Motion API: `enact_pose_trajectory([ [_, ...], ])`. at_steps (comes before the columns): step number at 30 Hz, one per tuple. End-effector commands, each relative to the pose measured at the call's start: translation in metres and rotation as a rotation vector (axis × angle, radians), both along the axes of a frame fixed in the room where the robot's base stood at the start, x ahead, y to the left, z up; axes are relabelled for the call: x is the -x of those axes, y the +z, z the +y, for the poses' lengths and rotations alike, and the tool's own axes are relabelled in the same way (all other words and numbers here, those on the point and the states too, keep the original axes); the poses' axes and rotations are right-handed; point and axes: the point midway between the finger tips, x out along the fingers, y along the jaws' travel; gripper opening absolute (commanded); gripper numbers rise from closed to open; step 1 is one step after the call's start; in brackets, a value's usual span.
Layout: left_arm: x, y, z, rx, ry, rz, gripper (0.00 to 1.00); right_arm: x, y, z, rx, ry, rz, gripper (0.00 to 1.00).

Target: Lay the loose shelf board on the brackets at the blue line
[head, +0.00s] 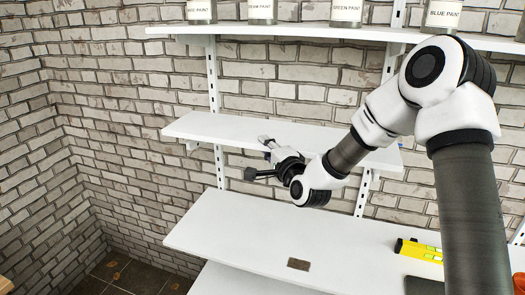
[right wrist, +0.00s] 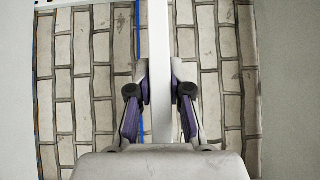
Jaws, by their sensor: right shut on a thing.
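The loose shelf board (head: 215,126) is white and lies roughly level in front of the brick wall, between the upper shelf and the worktop. My right gripper (head: 257,157) is shut on its front edge, one finger above and one below. In the right wrist view the board's edge (right wrist: 159,70) runs between the two fingers (right wrist: 160,95). A blue line (right wrist: 138,30) shows on the wall beside the board, parallel to it and a little apart. A small bracket (head: 191,147) shows under the board's left end; I cannot tell whether they touch. My left gripper is out of view.
An upper shelf (head: 290,31) holds several paint jars (head: 262,10). Slotted uprights (head: 213,80) run down the wall. A white worktop (head: 230,235) lies below, with a small brown block (head: 298,264) and a yellow level (head: 415,249). Its left part is clear.

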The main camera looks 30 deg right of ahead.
Motion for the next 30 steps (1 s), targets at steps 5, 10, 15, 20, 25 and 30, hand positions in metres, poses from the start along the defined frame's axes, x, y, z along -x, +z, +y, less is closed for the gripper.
enact_pose_trajectory([
  [5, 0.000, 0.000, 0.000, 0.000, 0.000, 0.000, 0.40, -0.013, 0.002, -0.016, 0.002, -0.002, -0.007, 0.00],
  [10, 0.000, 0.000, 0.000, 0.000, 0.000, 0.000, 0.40, -0.024, 0.002, -0.030, 0.003, -0.003, -0.005, 0.00],
  [15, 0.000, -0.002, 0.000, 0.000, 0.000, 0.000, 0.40, -0.036, 0.001, -0.044, 0.002, -0.003, -0.006, 0.00],
  [20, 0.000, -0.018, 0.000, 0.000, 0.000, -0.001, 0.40, -0.041, -0.015, -0.050, 0.002, -0.001, -0.004, 0.00],
  [25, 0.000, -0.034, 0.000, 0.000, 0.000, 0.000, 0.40, -0.041, -0.031, -0.049, 0.003, -0.001, -0.005, 0.00],
  [30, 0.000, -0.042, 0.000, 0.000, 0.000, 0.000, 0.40, -0.041, -0.039, -0.049, 0.003, -0.001, -0.005, 0.00],
])
